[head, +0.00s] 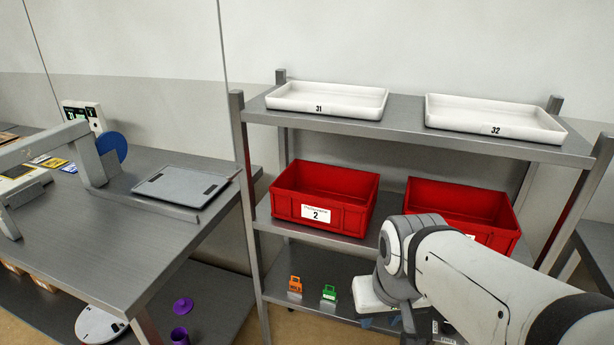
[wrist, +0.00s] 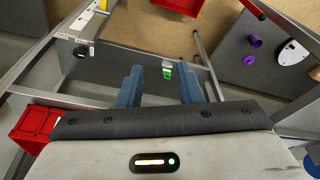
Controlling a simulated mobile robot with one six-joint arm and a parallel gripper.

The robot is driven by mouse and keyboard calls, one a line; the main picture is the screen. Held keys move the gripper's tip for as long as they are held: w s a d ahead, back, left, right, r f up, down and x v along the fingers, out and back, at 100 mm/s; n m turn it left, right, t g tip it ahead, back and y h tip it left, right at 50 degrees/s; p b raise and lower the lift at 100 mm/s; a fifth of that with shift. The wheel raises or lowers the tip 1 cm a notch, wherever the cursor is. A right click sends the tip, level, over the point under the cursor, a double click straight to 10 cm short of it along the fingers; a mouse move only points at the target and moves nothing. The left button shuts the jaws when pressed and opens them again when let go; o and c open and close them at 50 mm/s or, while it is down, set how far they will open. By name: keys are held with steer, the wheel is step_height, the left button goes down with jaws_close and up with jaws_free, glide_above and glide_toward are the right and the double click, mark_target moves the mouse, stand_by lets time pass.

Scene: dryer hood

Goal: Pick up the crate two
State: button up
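Crate two is a red open-topped crate (head: 350,218) with a white label reading 2 on its front. It sits on the middle shelf of the metal rack, at its left side, in the head view. My gripper (wrist: 160,76) shows two blue fingers spread apart with nothing between them in the wrist view. In the head view my arm covers the lower right, and the gripper is low, right of and below crate two, apart from it; its fingers are mostly hidden. The wrist view shows a red crate at the left edge (wrist: 38,122); I cannot tell which one it is.
A second red crate (head: 455,203) stands right of crate two, partly behind my arm. White trays 31 (head: 328,111) and 32 (head: 497,130) are on the top shelf. Small orange (head: 295,285) and green (head: 329,292) items sit on the lower shelf. A workbench (head: 120,235) stands at left.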

steer(key=shift+r, duration=0.1)
steer(key=m+t+h+b, duration=0.4)
steer(key=m+t+b, duration=0.1)
steer(key=b, duration=1.1)
glide_toward(373, 190)
steer(key=x, duration=0.5)
steer(key=shift+s+d+f, duration=0.15)
steer(key=shift+s+f, duration=0.2)
steer(key=shift+s, duration=0.05)
steer(key=x, duration=0.7)
steer(key=shift+w+b, duration=0.3)
steer(key=shift+w, duration=0.3)
steer(key=shift+r, duration=0.1)
steer(key=shift+c, duration=0.2)
jaws_close()
